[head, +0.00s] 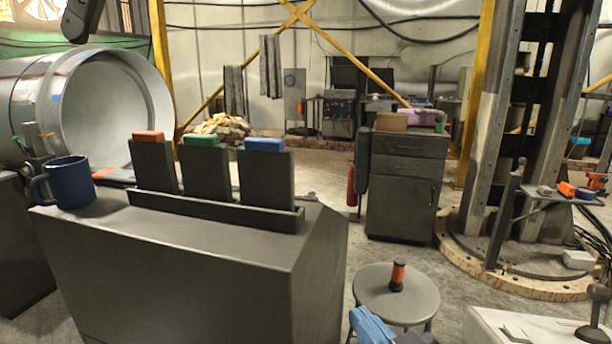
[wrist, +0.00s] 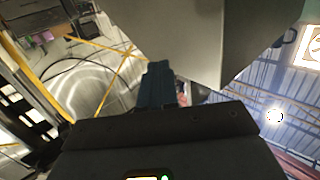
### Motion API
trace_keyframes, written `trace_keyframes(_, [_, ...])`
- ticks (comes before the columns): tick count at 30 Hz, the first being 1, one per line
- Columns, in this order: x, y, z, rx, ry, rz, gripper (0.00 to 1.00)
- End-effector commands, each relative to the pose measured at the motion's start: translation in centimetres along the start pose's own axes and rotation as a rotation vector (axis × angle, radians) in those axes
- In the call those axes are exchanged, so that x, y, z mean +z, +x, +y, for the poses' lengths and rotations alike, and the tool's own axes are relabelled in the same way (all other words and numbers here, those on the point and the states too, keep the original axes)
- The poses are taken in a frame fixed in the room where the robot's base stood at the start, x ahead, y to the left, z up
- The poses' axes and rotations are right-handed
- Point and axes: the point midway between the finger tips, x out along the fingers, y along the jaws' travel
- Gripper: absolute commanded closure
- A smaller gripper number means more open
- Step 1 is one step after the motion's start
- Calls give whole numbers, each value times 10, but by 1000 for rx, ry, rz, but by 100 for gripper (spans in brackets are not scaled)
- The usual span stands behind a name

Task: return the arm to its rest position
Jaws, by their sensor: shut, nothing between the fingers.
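My gripper (head: 366,322) shows at the bottom edge of the head view, with blue fingers, to the right of the grey cabinet and in front of the round stool. In the wrist view my gripper's fingers (wrist: 158,68) are blue, closed together and empty. The rest of my arm is mostly out of the head view, so its full pose is hidden.
The grey cabinet (head: 190,255) carries a blue mug (head: 70,183) and a rack (head: 215,211) with three dark, colour-topped blocks. The stool (head: 385,290) holds an orange-and-black cylinder (head: 398,275). A drawer cabinet (head: 403,185) stands behind. Floor shows between them.

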Motion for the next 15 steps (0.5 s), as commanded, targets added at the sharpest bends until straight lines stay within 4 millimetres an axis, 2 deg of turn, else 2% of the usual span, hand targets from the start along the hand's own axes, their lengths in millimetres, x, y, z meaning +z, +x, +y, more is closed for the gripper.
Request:
trace_keyframes(1, [13, -12, -6, 33, 51, -6, 100])
trace_keyframes(8, [62, -82, -15, 208, 206, -37, 100])
trace_keyframes(15, [105, -176, -20, 355, 252, -100, 100])
